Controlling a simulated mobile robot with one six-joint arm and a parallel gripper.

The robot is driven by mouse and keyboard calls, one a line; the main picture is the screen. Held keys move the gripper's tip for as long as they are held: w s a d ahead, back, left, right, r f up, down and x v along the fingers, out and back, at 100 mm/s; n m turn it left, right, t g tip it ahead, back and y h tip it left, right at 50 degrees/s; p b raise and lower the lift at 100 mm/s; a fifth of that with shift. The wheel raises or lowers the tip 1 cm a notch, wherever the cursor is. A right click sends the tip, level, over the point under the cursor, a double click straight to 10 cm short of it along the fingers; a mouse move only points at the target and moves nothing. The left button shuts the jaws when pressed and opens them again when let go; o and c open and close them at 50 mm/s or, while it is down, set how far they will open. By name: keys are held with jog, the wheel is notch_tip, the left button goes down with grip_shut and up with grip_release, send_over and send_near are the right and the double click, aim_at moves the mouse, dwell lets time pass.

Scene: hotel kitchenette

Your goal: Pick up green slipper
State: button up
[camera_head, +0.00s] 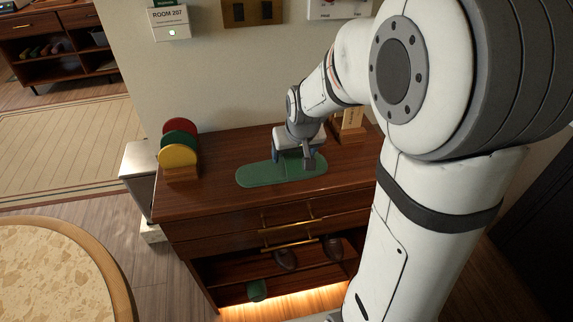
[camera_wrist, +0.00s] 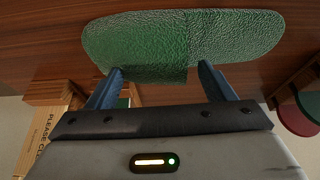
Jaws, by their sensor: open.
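A green slipper (camera_head: 262,174) lies flat on the dark wooden cabinet top (camera_head: 225,150), lengthwise along its front half. My gripper (camera_head: 293,158) is over the slipper's right part and points down. In the wrist view the slipper (camera_wrist: 140,45) spans the upper middle, one half darker and smoother than the other. My two blue fingers (camera_wrist: 160,72) are apart, with their tips overlapping the slipper's near edge in the picture. Nothing is visibly held between them. I cannot tell whether the fingertips touch the slipper.
A wooden rack (camera_head: 182,172) with red, green and yellow discs stands on the cabinet's left end. A small wooden sign (camera_head: 352,122) stands at the back right. Brass drawer handles (camera_head: 290,246) stick out in front. The open shelf below holds a green item (camera_head: 257,290) and dark footwear (camera_head: 286,258).

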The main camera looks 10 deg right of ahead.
jog(key=shift+x, duration=1.05)
jog(key=c, duration=1)
